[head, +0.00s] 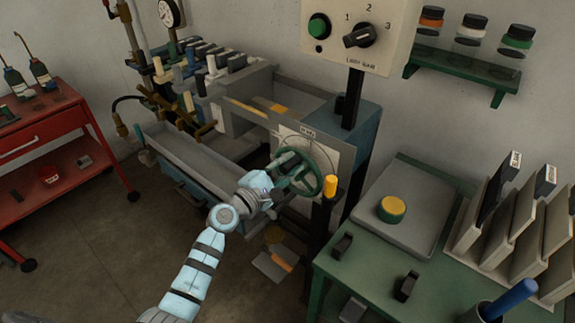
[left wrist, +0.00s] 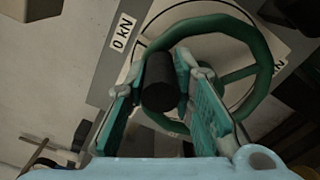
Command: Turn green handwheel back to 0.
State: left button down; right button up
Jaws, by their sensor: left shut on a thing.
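The green handwheel (head: 320,181) stands upright in front of a pale dial plate (head: 322,153) on the machine. My left gripper (head: 283,168) reaches it from the front left and covers part of its left side. In the left wrist view the fingers (left wrist: 163,85) are shut on the wheel's black handle (left wrist: 160,80), one on each side. The green rim (left wrist: 264,60) curves above and right of them. A "0 kN" label (left wrist: 123,32) sits on the plate, up and left of the handle. My right gripper is out of view.
A yellow-topped post (head: 330,187) stands just right of the wheel. A green table (head: 385,263) with a tray and binders is at right. A control box (head: 345,55) hangs above. A red cart (head: 60,135) is at left, with open floor before it.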

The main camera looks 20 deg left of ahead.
pick_arm(q)
jog(key=shift+r, duration=0.1)
jog(key=c, duration=1.4)
grip_release()
jog(key=shift+o, duration=0.2)
jog(key=v, duration=1.2)
jog(key=shift+f, duration=0.2)
